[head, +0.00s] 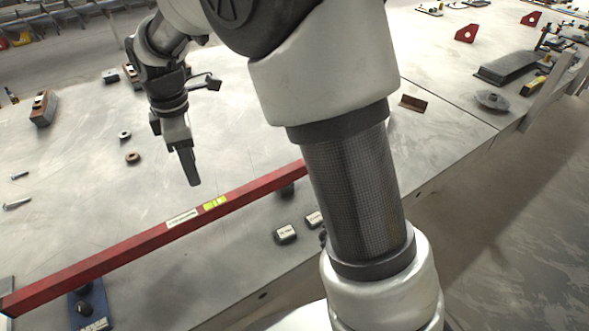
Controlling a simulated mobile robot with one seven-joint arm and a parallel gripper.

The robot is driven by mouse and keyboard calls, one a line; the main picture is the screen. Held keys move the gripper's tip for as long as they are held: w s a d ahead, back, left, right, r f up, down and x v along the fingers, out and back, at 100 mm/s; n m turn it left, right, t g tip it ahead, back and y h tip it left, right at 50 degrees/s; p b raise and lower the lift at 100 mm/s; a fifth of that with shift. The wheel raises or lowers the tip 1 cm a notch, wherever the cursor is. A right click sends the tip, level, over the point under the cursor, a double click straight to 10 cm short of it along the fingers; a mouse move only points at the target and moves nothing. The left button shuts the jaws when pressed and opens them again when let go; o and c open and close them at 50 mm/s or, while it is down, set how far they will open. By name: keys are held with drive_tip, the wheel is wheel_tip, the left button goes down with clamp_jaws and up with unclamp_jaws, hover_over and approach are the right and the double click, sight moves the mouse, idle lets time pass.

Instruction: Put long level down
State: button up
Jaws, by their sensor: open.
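The long level (130,239) is a red bar with a yellow-green vial and a pale label near its middle. It runs slantwise from the lower left edge towards the centre, where my arm hides its far end. A blue block (88,306) shows under its left end, and a dark round piece is under its right part. My gripper (190,181) points down over the table beyond the level. It is open and holds nothing, and it appears apart from the level.
The grey metal table (85,190) has two small boxes (286,234) near its front edge. Two ring-shaped pieces (132,157) and bolts (17,204) lie beyond the level. Red angle pieces (466,33), a dark plate (507,66) and a disc (492,100) are at right. Much of the tabletop is clear.

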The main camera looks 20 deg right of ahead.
drive_tip(key=s+d+r+m+t, duration=0.3)
drive_tip(key=s+d+r+m, duration=0.75)
drive_tip(key=d+r, duration=0.2)
drive_tip(key=s+d+m+t, duration=0.2)
drive_tip(key=s+d+m, duration=0.4)
drive_tip(key=s, duration=0.5)
drive_tip(key=shift+d+f+m, duration=0.3)
drive_tip(key=shift+f+m, duration=0.1)
drive_tip(key=shift+m, duration=0.65)
drive_tip(key=shift+s, duration=0.1)
drive_tip(key=c, duration=0.4)
drive_tip(key=shift+o, duration=0.2)
drive_tip(key=shift+a, duration=0.15)
